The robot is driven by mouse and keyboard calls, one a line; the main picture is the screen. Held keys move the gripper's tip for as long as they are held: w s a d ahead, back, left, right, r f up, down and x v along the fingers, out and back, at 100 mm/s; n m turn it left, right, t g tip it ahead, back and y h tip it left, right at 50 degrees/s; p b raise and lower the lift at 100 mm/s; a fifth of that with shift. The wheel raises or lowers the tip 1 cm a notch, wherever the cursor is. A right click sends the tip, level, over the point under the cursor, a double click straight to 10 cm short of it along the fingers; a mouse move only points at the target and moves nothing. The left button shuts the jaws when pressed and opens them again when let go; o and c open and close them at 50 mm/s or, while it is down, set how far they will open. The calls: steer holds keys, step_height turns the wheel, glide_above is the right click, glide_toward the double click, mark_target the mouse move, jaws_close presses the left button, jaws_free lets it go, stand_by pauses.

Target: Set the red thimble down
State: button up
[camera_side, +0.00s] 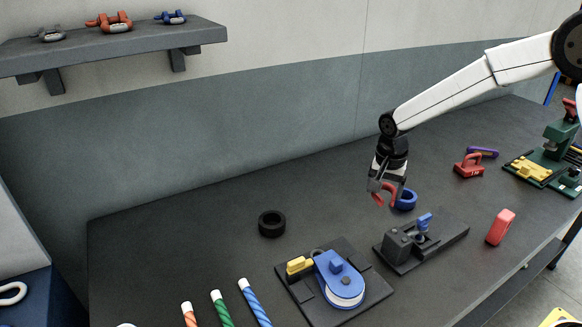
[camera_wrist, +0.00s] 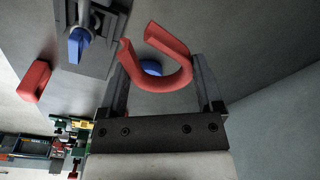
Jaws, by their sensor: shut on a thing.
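The red thimble (camera_wrist: 158,78) is a U-shaped red piece. My gripper (camera_wrist: 158,84) is shut on it, with one finger at each side in the wrist view. In the side view my gripper (camera_side: 380,185) points down and holds the red thimble (camera_side: 390,194) above the dark bench (camera_side: 190,250). A blue ring (camera_side: 406,199) lies on the bench just behind and right of the thimble. In the wrist view a bit of blue (camera_wrist: 151,67) shows through the thimble's opening.
A grey vise-like fixture with a blue handle (camera_side: 424,222) stands in front of my gripper. A blue and yellow device (camera_side: 338,278) is to its left. A black ring (camera_side: 272,223), a red block (camera_side: 500,227) and a red clamp-like piece (camera_side: 468,166) also lie on the bench. The bench's back left is clear.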

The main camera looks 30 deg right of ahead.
steer(key=s+a+f+n, duration=0.1)
steer(key=s+n, duration=0.1)
steer(key=n, duration=0.1)
steer(key=s+a+n, duration=0.1)
steer(key=s+n, duration=0.1)
steer(key=n, duration=0.2)
steer(key=s+a+f+n+y, duration=0.1)
steer(key=s+n, duration=0.2)
steer(key=n, duration=0.1)
steer(key=shift+s+f+t, duration=0.1)
steer(key=shift+f+t, duration=0.25)
steer(key=shift+t, duration=0.05)
stand_by(0.6)
step_height(320, 180, up, 8)
steer(key=s+d+m, duration=0.1)
steer(key=d+m, duration=0.3)
steer(key=d, duration=2)
step_height(320, 180, down, 4)
steer(key=shift+a+f, duration=0.1)
steer(key=shift+f, duration=0.1)
